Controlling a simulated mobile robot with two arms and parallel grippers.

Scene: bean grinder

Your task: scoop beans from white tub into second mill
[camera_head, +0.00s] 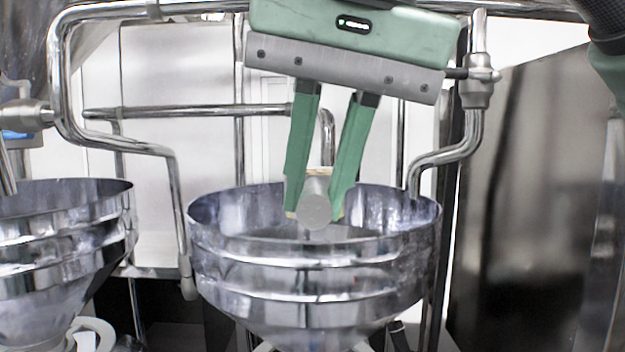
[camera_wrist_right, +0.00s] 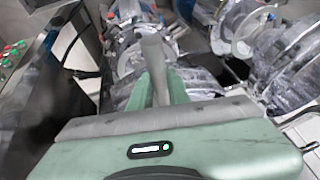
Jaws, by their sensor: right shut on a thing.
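My right gripper (camera_head: 314,200) points down at the middle hopper, its green fingers closed on a small scoop (camera_head: 315,212). The scoop shows a round grey end and a pale tan edge between the fingertips. It is at or just inside the rim of the shiny metal mill hopper (camera_head: 315,268). In the right wrist view the gripper (camera_wrist_right: 160,88) holds a grey, upright handle-like part of the scoop (camera_wrist_right: 155,58). Whether beans are in the scoop or hopper cannot be seen. I cannot make out the white tub. My left gripper is not in view.
A second metal hopper (camera_head: 62,240) stands at the left. Bent chrome pipes (camera_head: 170,150) run around and behind the middle hopper, close to the gripper on both sides. A large dark metal panel (camera_head: 530,200) stands at the right.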

